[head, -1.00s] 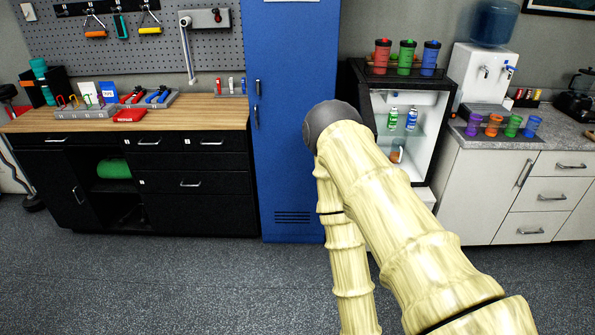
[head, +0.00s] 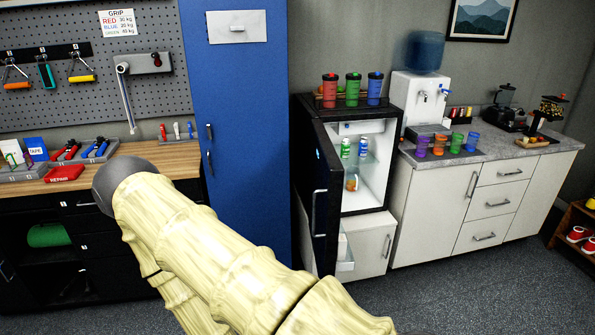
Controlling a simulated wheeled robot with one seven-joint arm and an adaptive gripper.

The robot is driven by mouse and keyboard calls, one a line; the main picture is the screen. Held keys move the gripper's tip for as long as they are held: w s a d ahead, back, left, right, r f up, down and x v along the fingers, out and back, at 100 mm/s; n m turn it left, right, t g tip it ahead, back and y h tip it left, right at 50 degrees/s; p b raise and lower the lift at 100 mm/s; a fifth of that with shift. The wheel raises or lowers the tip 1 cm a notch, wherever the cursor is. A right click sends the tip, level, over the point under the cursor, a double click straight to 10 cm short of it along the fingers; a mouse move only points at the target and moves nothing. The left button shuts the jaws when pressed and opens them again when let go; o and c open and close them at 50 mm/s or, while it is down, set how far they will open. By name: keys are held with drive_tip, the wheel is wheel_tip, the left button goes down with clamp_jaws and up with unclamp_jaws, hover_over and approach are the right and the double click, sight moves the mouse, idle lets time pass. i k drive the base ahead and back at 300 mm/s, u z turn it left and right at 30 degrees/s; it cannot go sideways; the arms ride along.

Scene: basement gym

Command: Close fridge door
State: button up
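The small black fridge (head: 300,112) stands right of the blue locker in the head view, with its white interior (head: 378,190) showing. Its black door (head: 323,200) stands open, swung out toward me on the left side, with a vertical handle on its outer face. Inside are several items, among them a green-and-white can (head: 345,148), a blue-and-white can (head: 363,147) and an orange item (head: 351,183). My gripper is not visible.
The blue locker (head: 240,130) is left of the fridge. A tray with red, green and blue cups (head: 353,90) sits on the fridge top. White cabinets (head: 430,205) stand to the right. Grey floor (head: 450,300) is clear in front of them.

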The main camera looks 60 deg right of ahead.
sight(326, 171)
drive_tip(key=i, duration=1.1)
drive_tip(key=z, duration=2.4)
drive_tip(key=k, duration=1.2)
drive_tip(key=u, duration=0.5)
drive_tip(key=i, duration=0.65)
drive_tip(key=z, duration=0.2)
